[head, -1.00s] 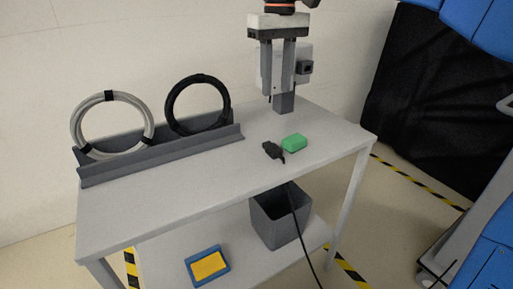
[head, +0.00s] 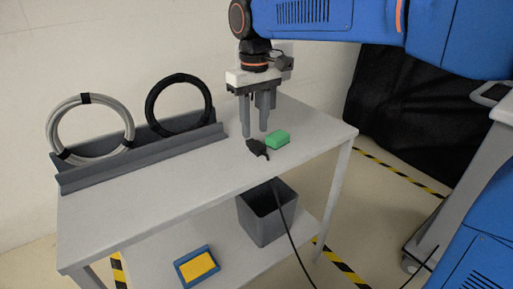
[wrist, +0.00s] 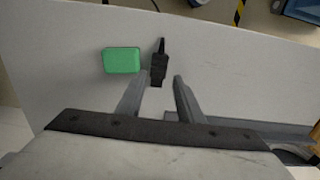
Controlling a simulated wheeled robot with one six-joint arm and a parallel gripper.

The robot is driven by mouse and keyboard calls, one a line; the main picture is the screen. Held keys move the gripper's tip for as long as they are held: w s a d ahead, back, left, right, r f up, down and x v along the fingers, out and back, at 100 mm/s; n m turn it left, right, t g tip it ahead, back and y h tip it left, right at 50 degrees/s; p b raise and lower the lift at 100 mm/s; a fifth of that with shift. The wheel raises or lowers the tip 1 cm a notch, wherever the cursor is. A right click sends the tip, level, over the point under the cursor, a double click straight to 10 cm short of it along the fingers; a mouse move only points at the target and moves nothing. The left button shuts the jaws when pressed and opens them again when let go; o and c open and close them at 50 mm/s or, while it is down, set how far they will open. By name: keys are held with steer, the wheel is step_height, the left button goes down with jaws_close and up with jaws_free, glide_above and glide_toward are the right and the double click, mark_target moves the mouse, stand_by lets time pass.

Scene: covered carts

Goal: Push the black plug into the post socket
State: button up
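The black plug (head: 257,148) lies on the bench top beside a green block, and its cable runs over the front edge. In the wrist view the plug (wrist: 158,66) lies ahead of and roughly between the fingertips. My gripper (head: 255,133) is open and empty, pointing down just behind the plug; both fingers also show in the wrist view (wrist: 160,78). I cannot tell the exact height of the tips above the bench.
The green block (head: 278,139) lies close to the right of the plug. A grey rack (head: 145,158) holds a white and a black cable coil at the left. A grey bin (head: 265,216) and a blue-yellow tray (head: 197,266) are on the lower shelf. The bench front is clear.

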mark_target(257, 144)
steer(key=shift+s+d+f, duration=0.1)
steer(key=shift+d+f, duration=0.05)
steer(key=shift+f, duration=1.15)
steer(key=shift+d+f, duration=0.1)
steer(key=shift+f, duration=1.15)
jaws_close()
